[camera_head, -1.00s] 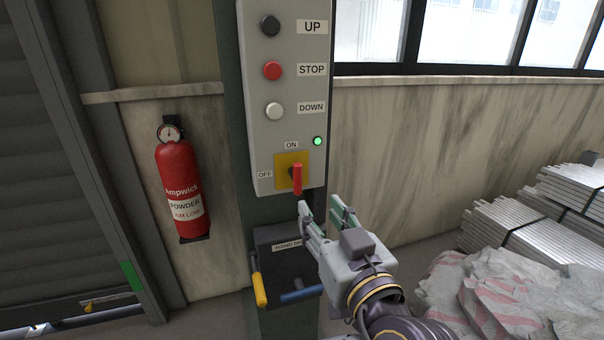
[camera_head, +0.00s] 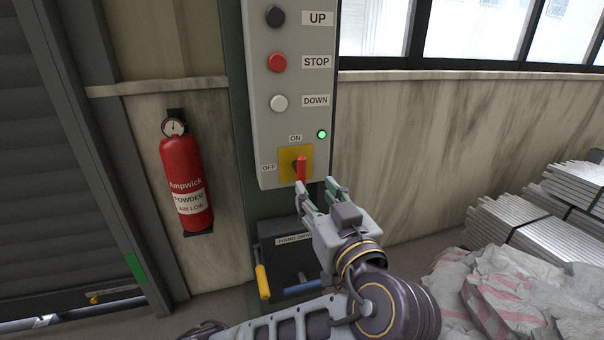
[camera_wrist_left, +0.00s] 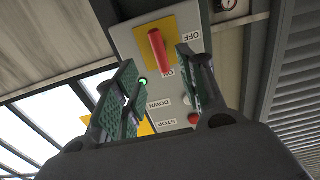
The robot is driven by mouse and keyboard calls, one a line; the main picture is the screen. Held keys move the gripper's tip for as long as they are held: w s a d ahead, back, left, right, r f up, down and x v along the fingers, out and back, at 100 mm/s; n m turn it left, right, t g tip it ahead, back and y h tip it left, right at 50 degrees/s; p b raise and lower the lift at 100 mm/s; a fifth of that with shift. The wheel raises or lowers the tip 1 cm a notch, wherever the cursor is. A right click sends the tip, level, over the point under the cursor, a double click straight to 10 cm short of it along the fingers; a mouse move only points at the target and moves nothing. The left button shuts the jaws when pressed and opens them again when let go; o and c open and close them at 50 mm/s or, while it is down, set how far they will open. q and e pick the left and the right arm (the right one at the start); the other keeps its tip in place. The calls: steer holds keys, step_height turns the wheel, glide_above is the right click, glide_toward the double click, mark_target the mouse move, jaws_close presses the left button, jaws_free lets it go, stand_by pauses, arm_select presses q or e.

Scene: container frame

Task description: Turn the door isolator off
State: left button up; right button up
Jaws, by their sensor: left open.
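The door isolator is a red handle (camera_head: 301,168) on a yellow plate (camera_head: 284,172), low on the grey control box (camera_head: 255,90). The handle stands upright, in line with the ON label, with OFF to its left. In the left wrist view the handle (camera_wrist_left: 158,48) shows beyond the fingertips, between the two fingers in the picture. My left gripper (camera_head: 317,186) is open and empty, just below and right of the handle in the head view. I cannot tell whether a finger touches it. My right gripper is not in view.
A green lamp (camera_head: 322,134) glows above the handle. UP, STOP (camera_head: 277,63) and DOWN buttons sit higher on the box. A hand drive box (camera_head: 287,250) with yellow and blue handles is below. A fire extinguisher (camera_head: 186,183) hangs left; sacks (camera_head: 510,290) and metal stacks lie right.

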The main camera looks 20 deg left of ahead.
mark_target(303, 174)
arm_select(q)
steer(key=b+x, duration=0.1)
steer(key=x, duration=0.8)
steer(key=shift+w+a, duration=0.25)
jaws_close()
